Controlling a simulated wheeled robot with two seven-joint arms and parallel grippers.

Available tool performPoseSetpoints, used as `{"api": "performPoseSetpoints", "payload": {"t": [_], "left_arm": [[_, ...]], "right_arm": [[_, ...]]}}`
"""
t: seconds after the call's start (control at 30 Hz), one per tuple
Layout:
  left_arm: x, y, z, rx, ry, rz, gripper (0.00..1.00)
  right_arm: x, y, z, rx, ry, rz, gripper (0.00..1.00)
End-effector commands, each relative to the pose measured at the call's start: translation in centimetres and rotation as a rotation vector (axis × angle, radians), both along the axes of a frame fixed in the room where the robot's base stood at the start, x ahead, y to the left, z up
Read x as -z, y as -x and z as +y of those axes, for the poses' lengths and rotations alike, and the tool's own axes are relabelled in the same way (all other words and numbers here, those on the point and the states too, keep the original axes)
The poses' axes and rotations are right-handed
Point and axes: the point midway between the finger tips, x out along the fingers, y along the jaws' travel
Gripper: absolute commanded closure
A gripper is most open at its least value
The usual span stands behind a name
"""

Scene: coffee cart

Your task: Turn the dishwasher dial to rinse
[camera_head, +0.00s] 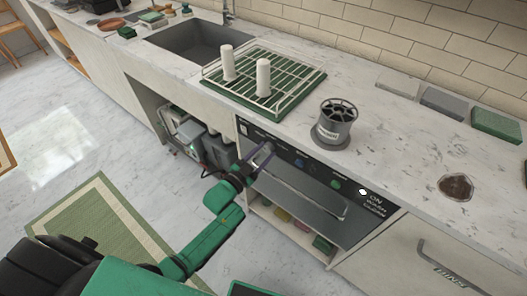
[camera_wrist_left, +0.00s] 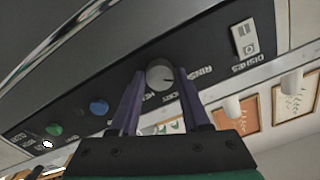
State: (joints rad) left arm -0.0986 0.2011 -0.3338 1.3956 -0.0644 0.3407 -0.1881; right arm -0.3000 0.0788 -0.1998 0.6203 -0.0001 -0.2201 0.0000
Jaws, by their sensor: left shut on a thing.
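The dishwasher (camera_head: 310,205) is built in under the counter, with a black control panel along its top. In the left wrist view, a round grey dial (camera_wrist_left: 160,73) sits on that panel, with small labels around it, one of which seems to read RINSE. My left gripper (camera_head: 264,152) is at the left part of the panel. In the left wrist view its two purple fingers (camera_wrist_left: 160,84) are on either side of the dial, shut on it. The dial's pointer setting is too small to read surely. In the head view the gripper hides the dial. My right gripper is out of view.
A blue button (camera_wrist_left: 98,107) and a green button (camera_wrist_left: 54,130) are on the same panel. A handle bar (camera_head: 305,190) crosses the dishwasher front. On the counter stand a green rack (camera_head: 306,80) with two white cylinders and a grey basket (camera_head: 333,125). A green mat (camera_head: 80,235) lies on the floor.

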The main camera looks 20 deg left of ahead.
Motion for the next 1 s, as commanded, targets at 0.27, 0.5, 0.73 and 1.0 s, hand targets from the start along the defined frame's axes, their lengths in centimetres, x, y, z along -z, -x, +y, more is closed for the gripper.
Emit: {"api": "performPoseSetpoints", "payload": {"t": [0.27, 0.5, 0.73, 1.0], "left_arm": [[0.18, 0.06, 0.04, -0.001, 0.074, 0.035, 1.00], [0.22, 0.07, 0.02, -0.001, 0.088, 0.040, 1.00], [0.23, 0.08, 0.01, -0.001, 0.088, 0.040, 1.00], [0.12, 0.04, 0.00, 0.000, 0.087, 0.037, 0.23]], "right_arm": [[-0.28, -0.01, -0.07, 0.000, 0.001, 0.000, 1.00], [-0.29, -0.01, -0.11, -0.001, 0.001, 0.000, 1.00], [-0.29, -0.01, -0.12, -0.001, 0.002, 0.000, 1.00], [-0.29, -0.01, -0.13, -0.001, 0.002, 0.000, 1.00]]}}
